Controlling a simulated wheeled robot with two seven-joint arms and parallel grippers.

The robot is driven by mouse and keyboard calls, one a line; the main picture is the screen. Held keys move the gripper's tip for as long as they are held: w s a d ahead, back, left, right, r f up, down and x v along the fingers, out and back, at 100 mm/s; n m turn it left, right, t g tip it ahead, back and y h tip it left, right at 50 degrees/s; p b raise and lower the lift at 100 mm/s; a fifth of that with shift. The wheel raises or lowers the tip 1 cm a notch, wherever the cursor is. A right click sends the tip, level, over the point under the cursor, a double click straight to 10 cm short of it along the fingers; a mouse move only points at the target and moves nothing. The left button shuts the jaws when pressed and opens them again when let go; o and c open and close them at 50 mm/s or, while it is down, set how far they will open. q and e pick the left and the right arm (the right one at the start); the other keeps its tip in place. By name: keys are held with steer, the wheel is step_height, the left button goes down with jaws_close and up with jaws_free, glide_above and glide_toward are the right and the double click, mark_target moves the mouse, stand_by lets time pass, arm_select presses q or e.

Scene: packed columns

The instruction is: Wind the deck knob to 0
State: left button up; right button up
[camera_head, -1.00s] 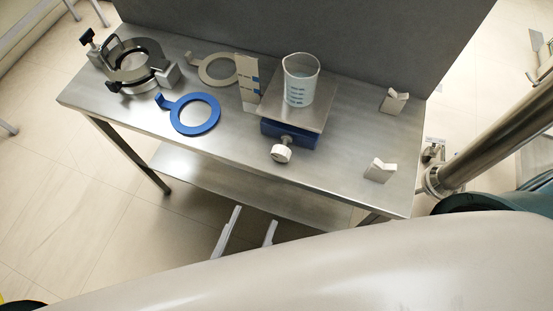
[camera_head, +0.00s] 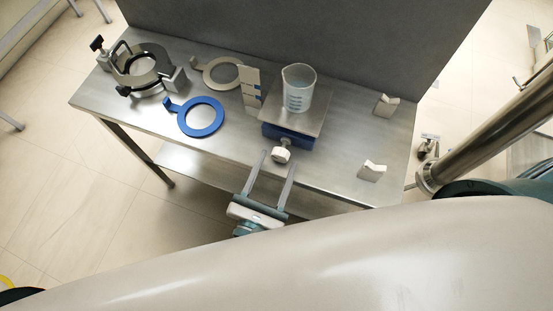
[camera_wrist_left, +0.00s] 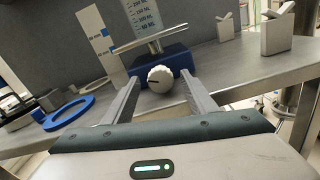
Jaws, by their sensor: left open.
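The deck knob (camera_head: 281,155) is a white ribbed knob on the front of a blue lab jack (camera_head: 291,137). A beaker of clear liquid (camera_head: 298,90) stands on the jack's metal deck (camera_head: 311,117). A white scale card with blue marks (camera_head: 251,88) stands left of the jack. In the left wrist view the knob (camera_wrist_left: 160,79) shows a dark mark pointing left. My left gripper (camera_head: 278,158) is open, its fingers pointing at the knob from the front. In the left wrist view the knob sits just beyond and between the fingertips (camera_wrist_left: 159,80). My right gripper is not in view.
Two pale notched blocks (camera_head: 386,105) (camera_head: 372,171) stand at the right. A grey panel (camera_head: 330,35) closes the back.

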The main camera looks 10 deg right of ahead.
arm_select(q)
steer(key=shift+w+d, duration=0.3)
steer(key=shift+w, duration=0.05)
steer(key=c, duration=1.1)
steer(key=shift+o, duration=0.2)
steer(key=shift+n, duration=0.4)
steer(key=n+b, duration=0.1)
steer(key=n, duration=0.2)
steer(key=shift+a+b, duration=0.1)
steer(key=shift+b, duration=0.2)
steer(key=shift+w+n+b, duration=0.1)
steer(key=shift+n+b, duration=0.3)
steer(key=shift+n, duration=1.2)
